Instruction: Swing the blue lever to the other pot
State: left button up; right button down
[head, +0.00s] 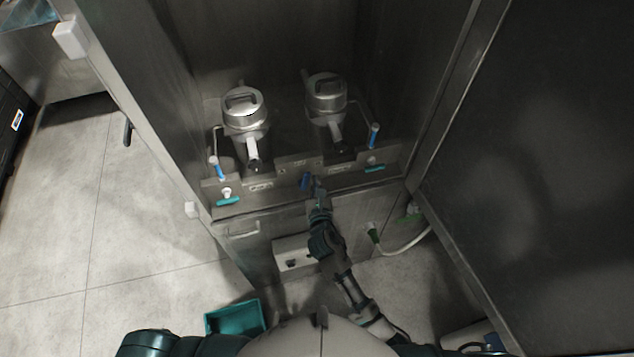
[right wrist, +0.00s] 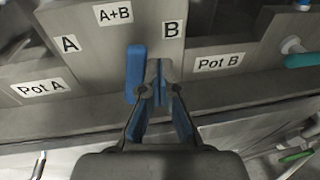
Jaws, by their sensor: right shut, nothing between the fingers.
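The blue lever (head: 305,181) sits on the front panel between the two pots. In the right wrist view the lever (right wrist: 136,72) points up, its top just below the A+B label (right wrist: 113,14), between the A label (right wrist: 69,43) and the B label (right wrist: 171,29). My right gripper (head: 316,184) is shut and empty. Its fingertips (right wrist: 158,78) lie just right of the lever, on the B side; I cannot tell whether they touch it. Metal pots stand behind, a left one (head: 243,110) and a right one (head: 326,95). My left gripper is out of view.
Blue-handled taps stand at the panel's left (head: 216,168) and right (head: 374,135). Teal handles (head: 228,201) sit low on the panel. Cabinet walls close in both sides. A teal bin (head: 235,317) is on the floor; the floor at left is clear.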

jog(key=shift+s+a+r+p, duration=0.15)
jog(key=shift+a+r+p, duration=0.2)
jog(key=shift+a, duration=0.15)
jog(key=shift+s+a+r+p, duration=0.15)
jog(key=shift+a+r+p, duration=0.15)
jog(key=shift+a, duration=0.15)
jog(key=shift+s+a, duration=0.2)
jog(key=shift+a, duration=0.45)
jog(key=shift+s+a, duration=0.2)
jog(key=shift+a, duration=0.45)
dwell(0.6)
jog(key=shift+s+a+f+b, duration=0.25)
jog(key=shift+a+f+b, duration=0.05)
jog(key=shift+a, duration=0.35)
jog(key=shift+r, duration=0.1)
dwell(0.3)
jog(key=shift+a+r+p, duration=0.2)
jog(key=shift+r+p, duration=0.05)
jog(key=shift+p, duration=0.35)
jog(key=shift+s, duration=0.1)
